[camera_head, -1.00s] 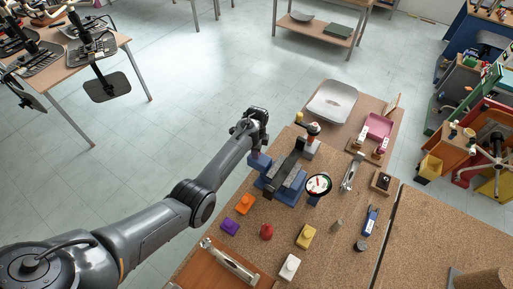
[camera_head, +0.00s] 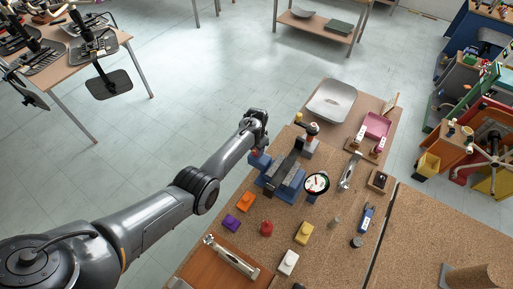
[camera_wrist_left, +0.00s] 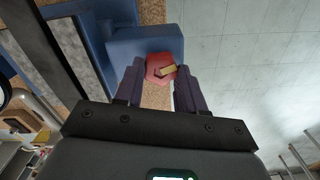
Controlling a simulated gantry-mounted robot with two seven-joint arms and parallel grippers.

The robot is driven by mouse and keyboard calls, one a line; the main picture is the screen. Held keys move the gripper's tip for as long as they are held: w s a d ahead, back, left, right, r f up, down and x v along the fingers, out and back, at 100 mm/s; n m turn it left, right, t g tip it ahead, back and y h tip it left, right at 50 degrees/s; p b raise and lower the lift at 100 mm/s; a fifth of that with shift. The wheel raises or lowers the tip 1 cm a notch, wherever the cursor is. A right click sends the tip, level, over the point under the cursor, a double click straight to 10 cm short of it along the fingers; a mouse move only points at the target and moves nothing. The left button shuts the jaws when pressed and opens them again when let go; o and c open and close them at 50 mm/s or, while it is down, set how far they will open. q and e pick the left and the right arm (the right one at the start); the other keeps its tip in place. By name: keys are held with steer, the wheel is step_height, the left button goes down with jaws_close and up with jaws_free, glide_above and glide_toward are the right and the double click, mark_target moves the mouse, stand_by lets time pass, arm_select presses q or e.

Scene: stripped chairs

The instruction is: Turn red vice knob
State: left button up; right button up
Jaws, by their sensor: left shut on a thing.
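The blue vice (camera_head: 283,172) stands near the left edge of the cork-topped bench in the head view. Its blue body (camera_wrist_left: 146,40) also fills the upper left of the left wrist view. The knob is mostly hidden by the gripper in the head view. My right gripper is not in view.
A round dial gauge (camera_head: 317,183) stands right of the vice. Orange (camera_head: 245,201), purple (camera_head: 231,222), red (camera_head: 266,228) and yellow (camera_head: 303,232) pieces lie in front. Open floor (camera_head: 190,120) lies left of the bench.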

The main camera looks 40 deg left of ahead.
arm_select(q)
steer(key=n, duration=0.3)
steer(key=shift+w+d+r+n, duration=0.1)
steer(key=shift+d+r+n, duration=0.05)
steer(key=shift+n, duration=0.15)
steer(key=n, duration=0.4)
steer(key=shift+n, duration=0.3)
steer(key=n, duration=0.3)
steer(key=shift+n, duration=2)
steer(key=o, duration=1)
steer(key=shift+d, duration=0.2)
steer(key=shift+o, duration=0.2)
steer(key=shift+a, duration=0.25)
